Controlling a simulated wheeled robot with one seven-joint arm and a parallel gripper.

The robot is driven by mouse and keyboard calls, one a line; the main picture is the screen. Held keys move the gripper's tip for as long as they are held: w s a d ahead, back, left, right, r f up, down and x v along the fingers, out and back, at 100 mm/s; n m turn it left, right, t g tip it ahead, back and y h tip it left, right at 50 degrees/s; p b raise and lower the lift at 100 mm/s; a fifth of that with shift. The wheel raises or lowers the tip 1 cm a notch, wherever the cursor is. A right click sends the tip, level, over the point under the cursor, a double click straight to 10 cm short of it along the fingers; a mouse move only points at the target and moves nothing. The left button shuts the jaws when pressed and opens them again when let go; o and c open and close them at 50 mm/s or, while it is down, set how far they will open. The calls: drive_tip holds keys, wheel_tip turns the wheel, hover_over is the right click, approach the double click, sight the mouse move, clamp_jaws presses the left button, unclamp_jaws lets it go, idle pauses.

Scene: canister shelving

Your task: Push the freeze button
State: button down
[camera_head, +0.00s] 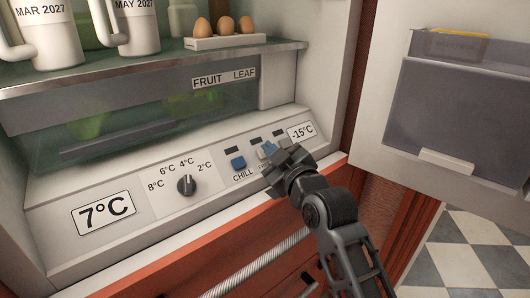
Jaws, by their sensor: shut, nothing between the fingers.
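The control panel (140,208) of an open fridge crosses the lower middle. A blue button (238,162) labelled CHILL is in clear view. To its right, a light button (262,154) stands above a mostly covered label. A small blue piece (269,147) shows right at my gripper's tip; I cannot tell whether it is a button. No FREEZE label can be read; the area left of the -15°C display (300,132) is partly hidden by my gripper. My gripper (281,158) is shut and empty, close over the right-hand buttons. I cannot tell whether it touches one.
A dial (186,185) and a 7°C display (104,213) are to the left. Above are a clear drawer (130,125) and a shelf (150,62) with jugs and eggs. The open door (445,120) stands at right, over a checkered floor (470,250).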

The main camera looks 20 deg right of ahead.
idle(0.4)
drive_tip(key=shift+w+a+f+b, duration=0.1)
drive_tip(key=shift+w+f+b, duration=0.2)
drive_tip(key=shift+b, duration=0.05)
idle(0.4)
drive_tip(key=shift+s+r+p, duration=0.3)
drive_tip(key=shift+r, duration=0.05)
idle(0.3)
drive_tip(key=s+d+r+p, duration=0.1)
drive_tip(key=s+r+p, duration=0.2)
drive_tip(key=s+r, duration=0.1)
drive_tip(key=shift+d, duration=0.25)
drive_tip(key=shift+r, duration=0.1)
idle(1.5)
